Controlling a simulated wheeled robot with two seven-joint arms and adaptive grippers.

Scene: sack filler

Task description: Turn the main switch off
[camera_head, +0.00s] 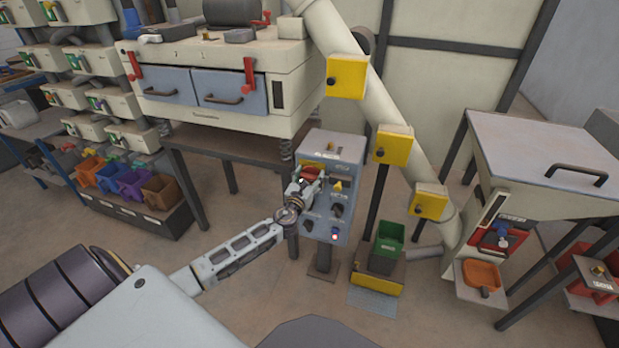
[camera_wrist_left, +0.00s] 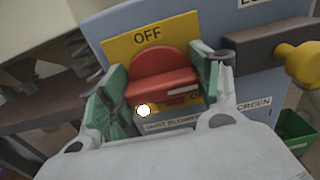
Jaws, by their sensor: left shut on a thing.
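The main switch (camera_wrist_left: 162,80) is a red rotary handle on a yellow plate marked OFF at its top. In the left wrist view my left gripper (camera_wrist_left: 165,85) has its green-padded fingers on either side of the red handle and is shut on it. In the head view the switch (camera_head: 312,171) shows as a small red patch on the grey-blue control box (camera_head: 345,151). My left gripper (camera_head: 308,183) is in front of it there and hides part of the plate. My right gripper is in neither view.
The box also bears dark knobs, a yellow knob (camera_wrist_left: 303,62) and a lit button (camera_head: 334,237). A green bin (camera_head: 389,240) stands right of the box. A beige machine with blue drawers (camera_head: 228,88) stands behind left. A sloping pipe (camera_head: 385,110) runs behind right.

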